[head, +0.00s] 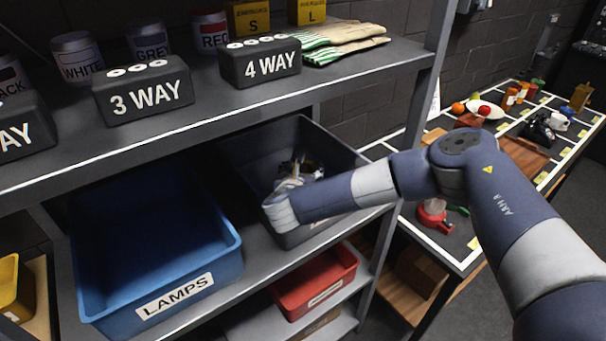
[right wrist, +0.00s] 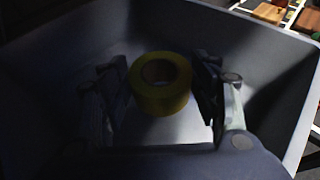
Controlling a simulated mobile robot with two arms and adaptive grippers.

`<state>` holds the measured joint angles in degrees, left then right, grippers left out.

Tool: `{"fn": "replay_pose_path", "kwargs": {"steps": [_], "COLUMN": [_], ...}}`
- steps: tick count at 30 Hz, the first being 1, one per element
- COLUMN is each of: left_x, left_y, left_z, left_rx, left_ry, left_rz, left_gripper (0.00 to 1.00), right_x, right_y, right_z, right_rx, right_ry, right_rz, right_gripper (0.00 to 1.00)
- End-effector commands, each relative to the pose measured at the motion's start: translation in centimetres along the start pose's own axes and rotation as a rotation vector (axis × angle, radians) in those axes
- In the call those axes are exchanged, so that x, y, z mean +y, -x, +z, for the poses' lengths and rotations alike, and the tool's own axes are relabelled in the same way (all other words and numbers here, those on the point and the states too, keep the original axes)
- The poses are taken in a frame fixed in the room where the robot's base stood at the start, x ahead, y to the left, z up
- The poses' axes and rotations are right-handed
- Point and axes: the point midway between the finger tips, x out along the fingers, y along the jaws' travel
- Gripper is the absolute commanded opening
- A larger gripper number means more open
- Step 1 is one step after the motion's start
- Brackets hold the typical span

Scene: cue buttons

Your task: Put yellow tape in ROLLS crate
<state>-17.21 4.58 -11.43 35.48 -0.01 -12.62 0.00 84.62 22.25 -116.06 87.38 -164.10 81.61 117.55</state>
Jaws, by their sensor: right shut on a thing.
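A roll of yellow tape (right wrist: 160,84) shows in the right wrist view, between the two fingers of my right gripper (right wrist: 162,92). The gripper is shut on the tape, inside a dark grey crate (right wrist: 265,60). In the head view my right arm reaches into this dark grey crate (head: 345,152) on the middle shelf, and the gripper (head: 298,168) is partly hidden by the wrist. The tape is hard to make out there. The crate's front label is mostly hidden by my arm, so I cannot read it. My left gripper is not in view.
A blue LAMPS crate (head: 225,262) stands left of the grey crate. A red crate (head: 345,268) is below. The upper shelf (head: 215,105) holds 3 WAY (head: 143,88) and 4 WAY (head: 260,62) blocks above my arm. A cluttered table (head: 410,225) is at right.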

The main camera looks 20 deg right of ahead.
Motion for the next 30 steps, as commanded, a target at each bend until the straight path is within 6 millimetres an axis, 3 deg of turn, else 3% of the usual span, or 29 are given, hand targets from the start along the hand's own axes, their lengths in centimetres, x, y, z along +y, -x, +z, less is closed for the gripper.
{"fn": "replay_pose_path", "kwargs": {"steps": [1, 2, 4, 16, 24, 26, 30], "left_x": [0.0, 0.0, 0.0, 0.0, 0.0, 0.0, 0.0], "left_y": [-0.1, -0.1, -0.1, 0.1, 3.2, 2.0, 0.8], "left_z": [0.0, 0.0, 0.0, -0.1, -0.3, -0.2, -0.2], "left_rx": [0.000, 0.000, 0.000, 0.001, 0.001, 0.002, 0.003], "left_ry": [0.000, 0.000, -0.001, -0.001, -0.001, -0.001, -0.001], "left_rz": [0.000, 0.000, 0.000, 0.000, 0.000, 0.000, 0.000], "left_gripper": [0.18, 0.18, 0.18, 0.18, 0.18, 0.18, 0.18], "right_x": [-0.2, -0.2, -0.2, -0.1, -0.1, -0.1, -0.1], "right_y": [0.1, 0.1, 0.1, 0.2, 0.8, 1.4, 3.9], "right_z": [-1.7, -1.7, -1.8, -1.7, 0.0, -0.9, -0.6], "right_rx": [0.024, 0.025, 0.026, 0.027, 0.026, 0.028, 0.022], "right_ry": [0.014, 0.014, 0.014, 0.015, 0.016, 0.014, 0.011], "right_rz": [0.000, 0.000, 0.000, 0.002, 0.002, 0.005, 0.005], "right_gripper": [0.33, 0.64, 0.78, 0.78, 0.78, 0.78, 0.78]}}
